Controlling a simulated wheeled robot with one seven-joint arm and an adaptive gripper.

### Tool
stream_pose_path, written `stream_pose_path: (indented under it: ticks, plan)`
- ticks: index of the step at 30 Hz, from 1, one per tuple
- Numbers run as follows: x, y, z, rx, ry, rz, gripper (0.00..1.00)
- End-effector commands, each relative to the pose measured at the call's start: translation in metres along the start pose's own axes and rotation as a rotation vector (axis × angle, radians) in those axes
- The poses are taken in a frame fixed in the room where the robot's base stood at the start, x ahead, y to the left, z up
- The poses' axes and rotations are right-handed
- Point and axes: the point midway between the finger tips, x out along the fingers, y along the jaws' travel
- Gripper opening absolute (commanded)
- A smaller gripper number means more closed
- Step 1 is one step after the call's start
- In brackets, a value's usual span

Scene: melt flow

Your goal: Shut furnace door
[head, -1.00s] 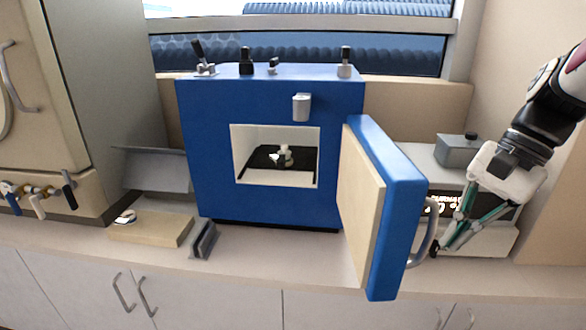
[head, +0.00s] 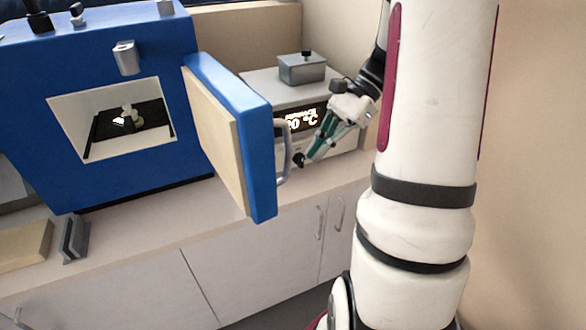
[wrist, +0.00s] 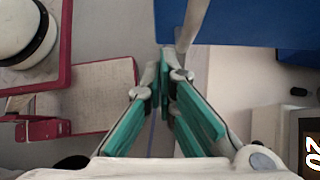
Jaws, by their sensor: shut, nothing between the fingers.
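The blue furnace (head: 110,60) stands on the counter at the left of the head view. Its door (head: 262,150), blue outside with a pale inner panel, stands wide open on the right side of the opening. The door's grey handle (head: 284,155) faces right. My gripper (head: 301,160) is shut and empty, just right of the handle. In the wrist view the closed fingertips (wrist: 165,62) are close to the handle bar (wrist: 190,25), beside the blue door (wrist: 250,20). I cannot tell whether they touch.
A grey controller box (head: 340,140) with a lit temperature display stands behind my gripper, with a small grey box (head: 302,68) on top. Inside the furnace is a small white object (head: 127,116) on a dark plate. A pale slab (head: 22,245) and a grey stand (head: 73,240) lie on the counter at left.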

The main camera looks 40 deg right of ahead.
Motion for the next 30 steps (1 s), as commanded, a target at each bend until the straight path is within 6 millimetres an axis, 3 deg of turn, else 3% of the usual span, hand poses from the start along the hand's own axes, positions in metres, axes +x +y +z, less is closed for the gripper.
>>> stream_pose_path:
  ticks: [6, 12, 30]
  plan:
    - [0.041, 0.001, 0.004, -0.002, -0.002, 0.003, 0.0]
    - [0.058, 0.001, 0.023, -0.002, -0.001, 0.001, 0.0]
    - [0.065, 0.001, 0.029, 0.003, 0.001, -0.004, 0.0]
